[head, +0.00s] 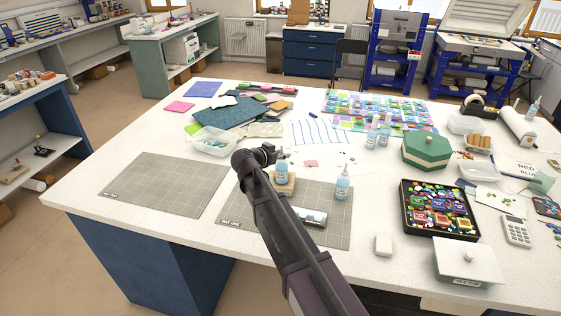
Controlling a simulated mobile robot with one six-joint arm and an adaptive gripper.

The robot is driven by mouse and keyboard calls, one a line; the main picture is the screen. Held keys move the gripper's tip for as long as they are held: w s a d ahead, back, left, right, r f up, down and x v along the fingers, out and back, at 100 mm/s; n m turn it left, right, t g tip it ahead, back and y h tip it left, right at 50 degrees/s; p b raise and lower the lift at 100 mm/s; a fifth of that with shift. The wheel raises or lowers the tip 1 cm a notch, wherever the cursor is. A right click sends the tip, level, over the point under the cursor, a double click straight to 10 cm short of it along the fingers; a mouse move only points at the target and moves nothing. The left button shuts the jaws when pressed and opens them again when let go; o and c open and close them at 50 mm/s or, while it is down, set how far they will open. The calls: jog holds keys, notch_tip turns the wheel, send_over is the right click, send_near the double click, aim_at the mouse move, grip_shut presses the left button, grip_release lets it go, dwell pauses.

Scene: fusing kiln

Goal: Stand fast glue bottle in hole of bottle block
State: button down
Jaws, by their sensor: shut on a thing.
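My gripper (281,156) is shut on the top of a small bottle with a pale blue body (281,170), which I take for the fast glue bottle; its label is too small to read. The bottle is upright over the light wooden bottle block (286,188), on the grey mat. My arm hides part of the block. I cannot tell whether the bottle's base is inside a hole or just above it. A similar blue bottle (342,185) stands on the mat to the right of the block, apart from it.
More bottles (371,137) stand behind the mat. A green box (427,151) and a black tray of coloured pieces (438,233) are at the right. A clear tub (215,142) stands at the left. The left cutting mat (163,183) is bare.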

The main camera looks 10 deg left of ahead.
aim_at(280, 161)
jog(key=shift+w+a, duration=0.2)
jog(key=shift+w, duration=0.25)
jog(key=shift+w+f+b, duration=0.1)
jog(key=shift+f+b, duration=0.25)
jog(key=shift+f, duration=0.05)
notch_tip(280, 161, down, 3)
jog(key=b, duration=0.3)
jog(key=shift+f, duration=0.1)
jog(key=shift+c, duration=1.8)
grip_release()
